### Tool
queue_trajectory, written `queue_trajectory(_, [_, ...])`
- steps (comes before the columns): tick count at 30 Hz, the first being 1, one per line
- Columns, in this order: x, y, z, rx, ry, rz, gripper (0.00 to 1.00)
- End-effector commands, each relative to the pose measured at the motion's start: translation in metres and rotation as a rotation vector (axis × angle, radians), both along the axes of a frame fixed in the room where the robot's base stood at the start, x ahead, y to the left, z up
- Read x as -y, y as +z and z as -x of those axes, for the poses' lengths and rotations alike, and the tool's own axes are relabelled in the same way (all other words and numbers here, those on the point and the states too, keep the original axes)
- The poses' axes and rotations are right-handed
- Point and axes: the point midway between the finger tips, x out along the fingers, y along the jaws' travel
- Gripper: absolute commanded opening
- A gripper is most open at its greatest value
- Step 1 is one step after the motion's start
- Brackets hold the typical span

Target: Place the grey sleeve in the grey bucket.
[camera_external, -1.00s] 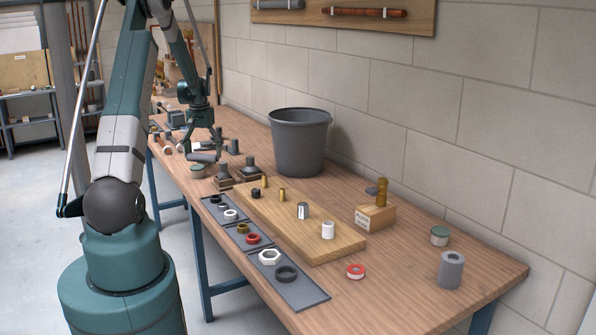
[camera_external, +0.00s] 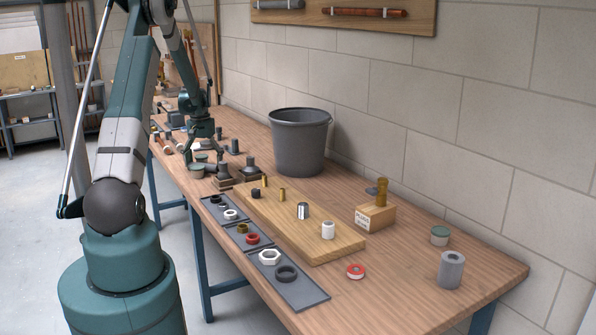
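The grey bucket (camera_external: 300,145) stands upright and open-topped on the bench against the wall. My gripper (camera_external: 204,158) is low over the far left part of the bench, left of the bucket and apart from it. Its fingers are small in this view and overlap the items around them; I cannot tell whether they are open or hold something. The grey lying cylinder seen earlier below my gripper does not show clearly now. A grey hollow cylinder (camera_external: 450,270) stands upright at the near right end of the bench, far from my gripper. I cannot tell which one is the grey sleeve.
A wooden board (camera_external: 315,243) with several small fittings lies mid-bench. Grey trays (camera_external: 303,297) with rings run along the front edge.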

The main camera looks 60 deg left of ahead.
Motion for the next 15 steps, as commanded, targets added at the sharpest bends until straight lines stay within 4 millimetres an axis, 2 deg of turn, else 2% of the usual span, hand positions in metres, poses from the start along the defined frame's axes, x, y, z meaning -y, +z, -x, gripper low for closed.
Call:
queue_trajectory(11, [-0.0001, -0.0038, -0.0001, 0.0, 0.0, 0.0, 0.8])
queue_trajectory(12, [-0.0001, -0.0028, -0.0001, 0.0, 0.0, 0.0, 0.9])
queue_trajectory(15, [-0.0001, -0.0025, -0.0001, 0.0, 0.0, 0.0, 1.0])
